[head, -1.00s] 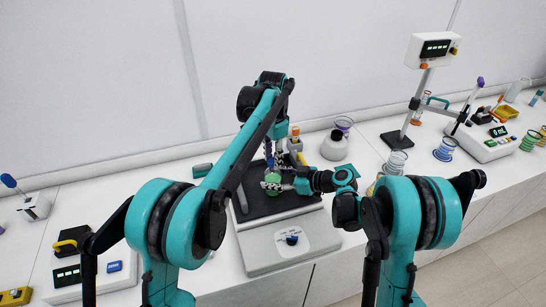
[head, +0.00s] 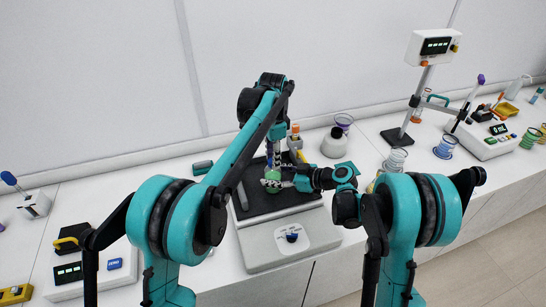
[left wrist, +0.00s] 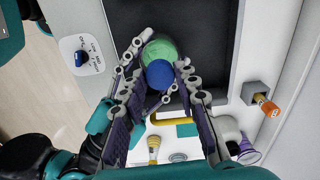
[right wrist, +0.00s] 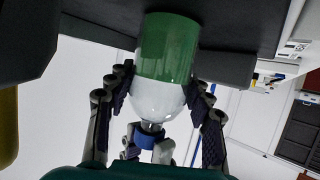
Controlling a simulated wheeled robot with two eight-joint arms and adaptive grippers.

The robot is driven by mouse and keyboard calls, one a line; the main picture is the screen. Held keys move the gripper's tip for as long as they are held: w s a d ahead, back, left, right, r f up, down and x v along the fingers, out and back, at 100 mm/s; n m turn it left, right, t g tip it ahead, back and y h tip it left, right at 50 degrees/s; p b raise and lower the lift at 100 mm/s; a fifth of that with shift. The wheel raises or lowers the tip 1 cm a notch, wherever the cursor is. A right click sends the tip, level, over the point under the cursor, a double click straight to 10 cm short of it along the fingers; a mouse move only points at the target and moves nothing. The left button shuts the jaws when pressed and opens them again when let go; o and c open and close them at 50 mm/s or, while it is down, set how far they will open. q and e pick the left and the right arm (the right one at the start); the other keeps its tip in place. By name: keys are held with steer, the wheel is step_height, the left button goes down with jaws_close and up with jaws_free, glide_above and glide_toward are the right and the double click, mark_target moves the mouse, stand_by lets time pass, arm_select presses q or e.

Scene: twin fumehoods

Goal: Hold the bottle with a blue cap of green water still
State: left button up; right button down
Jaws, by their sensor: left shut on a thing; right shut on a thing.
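The bottle (head: 272,185) stands upright on the dark mat of a grey benchtop device (head: 262,257). The right wrist view shows its green lower part (right wrist: 168,45), clear upper part and narrow neck. Its blue cap (left wrist: 160,74) shows in the left wrist view. My left gripper (left wrist: 164,50) reaches down from above and is shut on the bottle around its upper part; its exact contact is partly hidden. My right gripper (right wrist: 160,78) comes from the right side and is shut on the bottle's body.
An orange-topped item (head: 295,130) is close behind the bottle. Beakers (head: 395,160) and a tall stand (head: 412,105) are further right. A zeroed instrument (head: 95,270) is at left.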

arm_select(q)
steer(key=m, duration=0.9)
steer(key=shift+m, duration=0.4)
steer(key=m, duration=1.1)
steer(key=o, duration=0.7)
steer(key=shift+c, duration=0.2)
steer(key=shift+r, duration=2.2)
